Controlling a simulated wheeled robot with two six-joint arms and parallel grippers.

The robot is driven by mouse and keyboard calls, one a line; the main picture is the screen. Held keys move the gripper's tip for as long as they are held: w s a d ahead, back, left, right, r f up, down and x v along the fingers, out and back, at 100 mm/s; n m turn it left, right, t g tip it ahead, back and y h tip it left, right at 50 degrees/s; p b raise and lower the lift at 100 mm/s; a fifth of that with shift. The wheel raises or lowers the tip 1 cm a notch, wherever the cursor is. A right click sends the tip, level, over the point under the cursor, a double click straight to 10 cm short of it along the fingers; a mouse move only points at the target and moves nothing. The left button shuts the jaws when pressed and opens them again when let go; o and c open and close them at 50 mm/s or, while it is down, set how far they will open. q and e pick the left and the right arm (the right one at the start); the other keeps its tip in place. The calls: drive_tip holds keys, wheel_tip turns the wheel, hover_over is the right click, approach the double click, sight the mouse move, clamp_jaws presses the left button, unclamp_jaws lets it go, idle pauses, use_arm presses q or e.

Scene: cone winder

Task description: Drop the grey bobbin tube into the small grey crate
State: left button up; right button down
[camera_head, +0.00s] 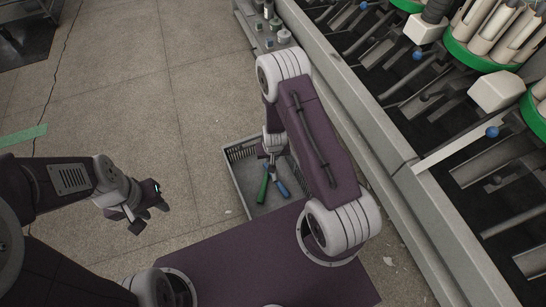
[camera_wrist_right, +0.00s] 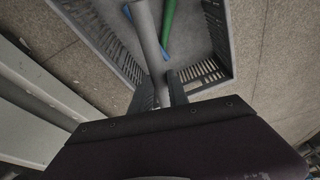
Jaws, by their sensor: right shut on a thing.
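The grey bobbin tube (camera_wrist_right: 147,38) is held at its near end between the dark fingers of my right gripper (camera_wrist_right: 164,92). In the right wrist view, it points away from the gripper across the crate opening. The small grey crate (camera_head: 241,184) stands on the floor below my right arm, its slotted wall also showing in the right wrist view (camera_wrist_right: 206,72). My right gripper shows small over the crate's far part in the head view (camera_head: 271,150). My left gripper (camera_head: 126,220) is empty over the floor at left, its fingers apart.
A green tube (camera_head: 263,187) and a blue tube (camera_head: 282,188) lie in the crate. The winder's grey rail (camera_head: 352,120) runs along the right side, with spindles and white cones beyond it. Several small spools (camera_head: 284,37) stand at the top. The floor left of the crate is clear.

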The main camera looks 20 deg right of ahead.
wheel_tip(320, 180, down, 6)
drive_tip(key=b, duration=0.6)
drive_tip(key=c, duration=1.2)
unclamp_jaws()
drive_tip(key=shift+r, duration=0.15)
drive_tip(key=p+v, duration=0.5)
drive_tip(key=v, duration=0.3)
drive_tip(key=shift+d+p, duration=0.1)
drive_tip(key=shift+p, duration=0.25)
drive_tip(key=shift+s+r, duration=0.25)
drive_tip(key=shift+r, duration=0.2)
